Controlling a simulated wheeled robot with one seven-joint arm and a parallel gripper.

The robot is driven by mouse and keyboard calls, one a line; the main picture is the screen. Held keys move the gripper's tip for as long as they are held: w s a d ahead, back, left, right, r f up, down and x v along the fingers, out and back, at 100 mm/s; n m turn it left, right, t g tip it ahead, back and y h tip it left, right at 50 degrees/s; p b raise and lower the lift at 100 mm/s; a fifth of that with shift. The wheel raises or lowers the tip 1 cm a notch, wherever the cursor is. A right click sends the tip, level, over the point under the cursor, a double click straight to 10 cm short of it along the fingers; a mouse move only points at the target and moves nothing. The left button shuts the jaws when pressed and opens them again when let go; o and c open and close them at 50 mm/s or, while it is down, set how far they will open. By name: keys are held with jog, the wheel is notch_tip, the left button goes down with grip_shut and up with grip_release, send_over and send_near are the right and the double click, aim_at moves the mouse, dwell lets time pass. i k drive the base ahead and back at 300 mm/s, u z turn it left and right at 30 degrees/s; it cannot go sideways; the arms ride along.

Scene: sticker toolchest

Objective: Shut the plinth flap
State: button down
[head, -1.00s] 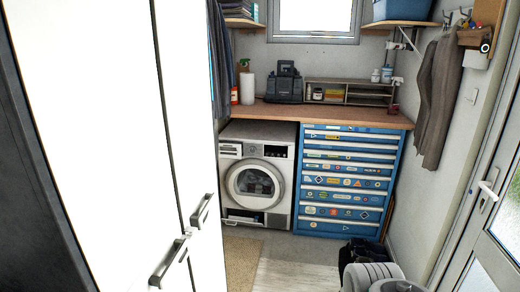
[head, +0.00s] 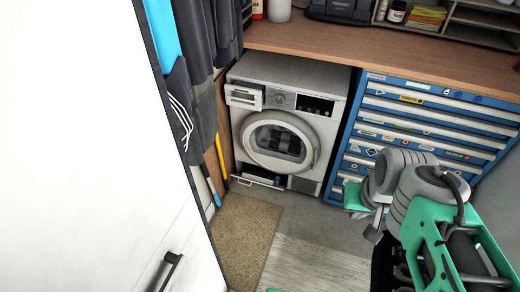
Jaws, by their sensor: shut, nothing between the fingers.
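The white front-loading machine (head: 288,125) stands under the wooden counter, left of the blue tool chest. Its plinth flap (head: 257,181) is at the foot of the front, on the left. The flap is tilted out from the plinth, and a dark opening shows behind it. The small drawer (head: 243,96) at the machine's upper left sticks out. My gripper (head: 373,232) is small and partly hidden by my own green and grey arm at the lower right. It looks shut and empty, in front of the chest and well right of the flap, touching neither.
The blue chest (head: 352,160) with stickered drawers stands right of the machine. A white cabinet (head: 100,160) fills the left. Handles (head: 220,155) lean beside the machine. The floor before the flap is clear.

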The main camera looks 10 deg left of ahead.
aim_at(259, 182)
jog(key=i, duration=1.75)
jog(key=u, duration=3.5)
